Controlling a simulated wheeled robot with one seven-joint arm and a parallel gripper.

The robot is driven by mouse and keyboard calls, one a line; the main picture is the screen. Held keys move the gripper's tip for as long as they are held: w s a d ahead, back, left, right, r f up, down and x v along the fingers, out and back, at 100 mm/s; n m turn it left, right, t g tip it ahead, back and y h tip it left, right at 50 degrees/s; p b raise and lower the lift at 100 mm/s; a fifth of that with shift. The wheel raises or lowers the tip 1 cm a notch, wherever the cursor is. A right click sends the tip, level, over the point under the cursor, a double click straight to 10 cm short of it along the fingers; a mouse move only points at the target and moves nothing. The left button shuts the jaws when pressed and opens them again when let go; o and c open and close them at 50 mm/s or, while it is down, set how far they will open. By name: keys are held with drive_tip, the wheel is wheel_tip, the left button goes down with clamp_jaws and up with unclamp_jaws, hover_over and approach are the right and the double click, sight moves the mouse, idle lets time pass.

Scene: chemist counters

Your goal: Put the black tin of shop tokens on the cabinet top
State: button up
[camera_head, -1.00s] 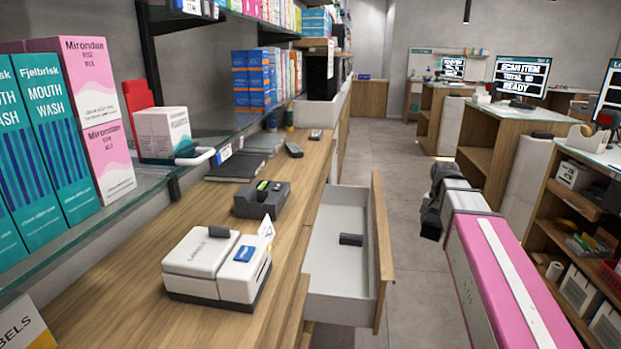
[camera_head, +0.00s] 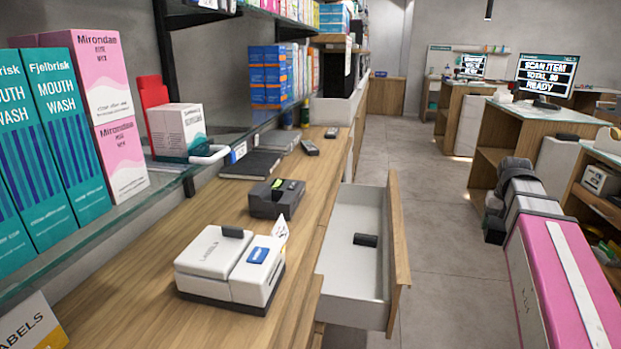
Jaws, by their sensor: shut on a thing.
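My gripper (camera_head: 496,212) is at the end of my pink and grey arm, in the air right of the open drawer. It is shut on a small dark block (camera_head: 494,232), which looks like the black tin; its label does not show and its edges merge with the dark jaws. The cabinet top (camera_head: 221,208) is the long wooden surface on the left, apart from my gripper. The white drawer (camera_head: 350,290) with a wooden front stands open between them. A small black object (camera_head: 366,240) lies in the drawer.
A white label machine (camera_head: 228,262), a dark grey device (camera_head: 277,198) and a black flat folder (camera_head: 250,165) stand on the wooden top. A glass shelf with mouthwash boxes (camera_head: 65,140) overhangs its left side. Grey floor (camera_head: 440,240) is clear between drawer and right-hand counters.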

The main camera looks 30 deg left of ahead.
drive_tip(key=w+a+r, duration=0.2)
drive_tip(key=a+r, duration=0.3)
drive_tip(key=a, duration=0.5)
drive_tip(key=w+a+r+n, duration=0.1)
drive_tip(key=a+r, duration=0.3)
drive_tip(key=a, duration=0.7)
drive_tip(key=w+a+r, duration=0.2)
drive_tip(key=a+r, duration=0.3)
drive_tip(key=a, duration=0.5)
drive_tip(key=s+a+r, duration=0.3)
drive_tip(key=a+r, duration=0.2)
drive_tip(key=a, duration=0.5)
drive_tip(key=s+a+r+n, duration=0.1)
drive_tip(key=s+a+r, duration=0.3)
drive_tip(key=a, duration=0.5)
drive_tip(key=s+a+r, duration=0.3)
drive_tip(key=a+r, duration=0.2)
drive_tip(key=a, duration=0.5)
drive_tip(key=shift+n, duration=0.3)
drive_tip(key=f, duration=1.7)
drive_tip(key=shift+s+d+f, duration=0.2)
drive_tip(key=shift+s+f, duration=0.05)
drive_tip(key=shift+f, duration=0.15)
drive_tip(key=shift+f, duration=0.1)
drive_tip(key=o, duration=1.2)
